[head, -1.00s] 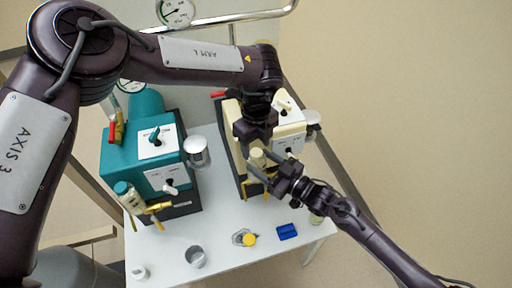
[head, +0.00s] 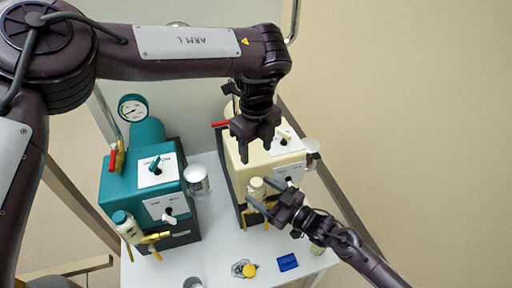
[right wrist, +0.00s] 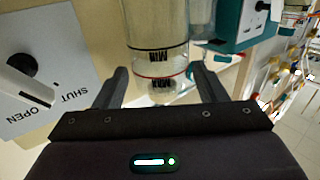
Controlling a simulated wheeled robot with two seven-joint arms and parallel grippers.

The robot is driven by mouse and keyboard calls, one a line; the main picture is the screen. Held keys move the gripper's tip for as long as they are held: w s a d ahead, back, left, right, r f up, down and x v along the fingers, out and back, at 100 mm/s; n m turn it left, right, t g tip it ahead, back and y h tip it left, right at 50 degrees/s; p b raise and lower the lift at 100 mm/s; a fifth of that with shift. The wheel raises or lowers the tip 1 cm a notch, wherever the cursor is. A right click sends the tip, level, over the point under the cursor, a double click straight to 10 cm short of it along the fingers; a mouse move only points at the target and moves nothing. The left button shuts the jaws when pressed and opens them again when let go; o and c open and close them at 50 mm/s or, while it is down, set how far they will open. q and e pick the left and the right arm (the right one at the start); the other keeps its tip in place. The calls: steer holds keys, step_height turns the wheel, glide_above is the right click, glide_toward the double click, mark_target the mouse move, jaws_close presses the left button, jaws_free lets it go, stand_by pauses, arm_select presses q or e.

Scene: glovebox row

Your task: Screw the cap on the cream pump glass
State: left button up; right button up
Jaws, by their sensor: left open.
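The cream pump (head: 262,150) stands on the white table, with its small glass (head: 257,193) at its front. A cream cap (head: 256,183) sits on top of the glass; whether it is fully threaded cannot be seen. My left gripper (head: 254,150) is open and empty, above and behind the cap, apart from it. My right gripper (head: 268,193) is at the glass, its fingers on either side. In the right wrist view the clear glass (right wrist: 158,62) with MIN marks shows between the two fingers; I cannot tell whether they press on it.
A teal pump (head: 140,180) with its own capped glass (head: 125,226) stands to the left. A grey item with a yellow part (head: 247,270), a blue block (head: 288,262) and a grey cup (head: 193,283) are on the table front.

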steer(key=shift+o, duration=1.2)
steer(key=b+v, duration=0.1)
steer(key=v, duration=0.7)
